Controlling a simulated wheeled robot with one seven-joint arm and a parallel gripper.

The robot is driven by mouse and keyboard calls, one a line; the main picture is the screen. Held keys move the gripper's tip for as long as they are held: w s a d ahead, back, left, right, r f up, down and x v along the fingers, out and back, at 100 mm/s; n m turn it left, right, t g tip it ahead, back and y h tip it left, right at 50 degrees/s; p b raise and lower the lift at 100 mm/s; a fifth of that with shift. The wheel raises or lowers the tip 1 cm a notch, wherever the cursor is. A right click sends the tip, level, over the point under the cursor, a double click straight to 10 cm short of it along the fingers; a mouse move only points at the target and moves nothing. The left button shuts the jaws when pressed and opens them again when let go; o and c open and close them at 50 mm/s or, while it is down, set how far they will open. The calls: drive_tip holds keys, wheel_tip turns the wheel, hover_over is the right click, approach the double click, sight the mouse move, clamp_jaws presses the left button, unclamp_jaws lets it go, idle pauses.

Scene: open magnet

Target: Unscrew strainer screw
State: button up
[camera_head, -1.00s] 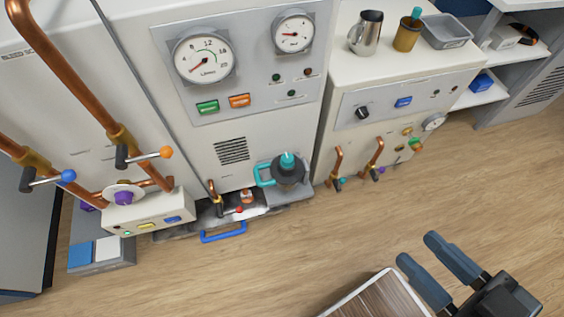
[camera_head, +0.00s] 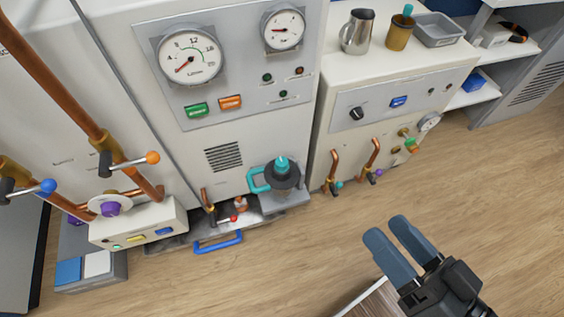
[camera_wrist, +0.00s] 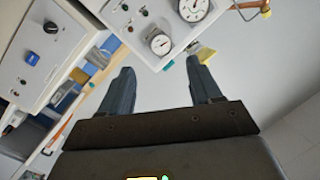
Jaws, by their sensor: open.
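I cannot tell for sure which part is the strainer screw. Small fittings that could include it sit low on the machines: a brass fitting with green and orange parts (camera_head: 411,145) on the right cabinet, and a purple knob (camera_head: 111,208) at the lower left. My gripper (camera_head: 389,232) is open and empty, over the floor at the lower right, well apart from the machines. In the wrist view its two blue-grey fingers (camera_wrist: 162,70) stand wide apart with nothing held between them. Gauges on a panel show beyond the fingertips.
A dark vessel with a teal handle (camera_head: 285,176) stands on a low ledge by a blue handle (camera_head: 218,242). Copper pipes with levers (camera_head: 128,162) stick out at left. A metal jug (camera_head: 357,32) tops the right cabinet. A wooden-topped surface (camera_head: 377,302) is below my gripper. Floor between is clear.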

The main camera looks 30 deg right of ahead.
drive_tip(key=w+d+f+m+t+h+b, duration=0.15)
drive_tip(key=w+f+m+h+b, duration=0.55)
drive_tip(key=w+f+m, duration=0.9)
drive_tip(key=m+g+h+b, duration=0.4)
drive_tip(key=m+b, duration=0.5)
drive_tip(key=m, duration=1.2)
approach(282, 158)
drive_tip(key=shift+w+d+r+g+y, duration=0.1)
drive_tip(key=shift+w+d+g+y, duration=0.25)
drive_tip(key=shift+w+d, duration=0.65)
drive_tip(key=shift+w, duration=0.3)
drive_tip(key=b+x, duration=0.1)
drive_tip(key=x, duration=0.6)
drive_tip(key=shift+w+d, duration=0.15)
drive_tip(key=c, duration=0.9)
drive_tip(key=shift+c, duration=0.2)
